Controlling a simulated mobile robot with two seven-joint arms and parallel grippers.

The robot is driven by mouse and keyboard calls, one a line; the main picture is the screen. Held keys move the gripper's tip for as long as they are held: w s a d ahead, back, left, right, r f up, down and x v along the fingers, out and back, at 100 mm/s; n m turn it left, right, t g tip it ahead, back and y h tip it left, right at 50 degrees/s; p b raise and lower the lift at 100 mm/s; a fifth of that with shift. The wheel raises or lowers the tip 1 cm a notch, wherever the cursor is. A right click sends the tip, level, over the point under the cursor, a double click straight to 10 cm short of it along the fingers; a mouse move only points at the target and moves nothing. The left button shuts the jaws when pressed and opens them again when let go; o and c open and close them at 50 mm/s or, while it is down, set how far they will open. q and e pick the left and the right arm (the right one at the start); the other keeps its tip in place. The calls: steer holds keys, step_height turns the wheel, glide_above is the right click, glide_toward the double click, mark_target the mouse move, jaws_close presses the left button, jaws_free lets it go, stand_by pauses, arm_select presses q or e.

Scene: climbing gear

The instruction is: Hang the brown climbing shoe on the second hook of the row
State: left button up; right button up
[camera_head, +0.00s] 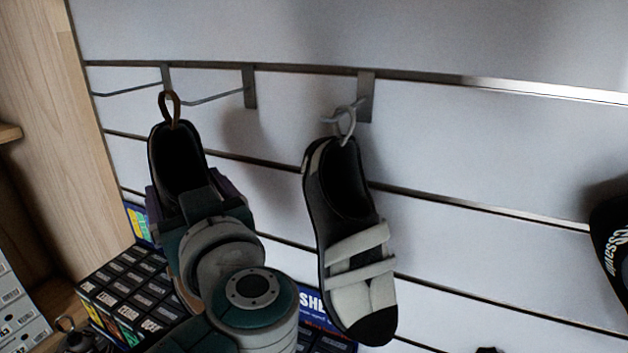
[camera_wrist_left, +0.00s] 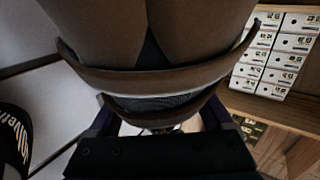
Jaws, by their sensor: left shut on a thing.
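The brown climbing shoe (camera_head: 178,160) hangs toe down in my left gripper (camera_head: 190,197), which is shut on it; my wrist and arm hide its lower part. The shoe's brown straps fill the left wrist view (camera_wrist_left: 150,80). Its heel loop (camera_head: 169,108) stands upright at the tip of the second hook (camera_head: 250,88), whose thin prong points left. I cannot tell whether the loop is around that tip or just beside it. The first hook (camera_head: 165,76) is empty, its prong passing left behind the loop. My right gripper is not in view.
A grey and white shoe (camera_head: 350,240) hangs on the third hook (camera_head: 366,97), right of the held shoe. Stacked boxes (camera_head: 130,290) stand below. A wooden panel (camera_head: 85,150) borders the white slatted wall (camera_head: 480,150) at left. A dark shoe (camera_head: 612,240) is at far right.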

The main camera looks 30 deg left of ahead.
arm_select(q)
steer(key=w+f+b, duration=0.1)
steer(key=w+b, duration=0.4)
steer(key=w, duration=0.1)
steer(key=shift+w+a+f, duration=0.15)
steer(key=shift+w+a, duration=0.2)
steer(key=shift+a, duration=0.05)
stand_by(0.4)
stand_by(0.4)
steer(key=o, duration=1.4)
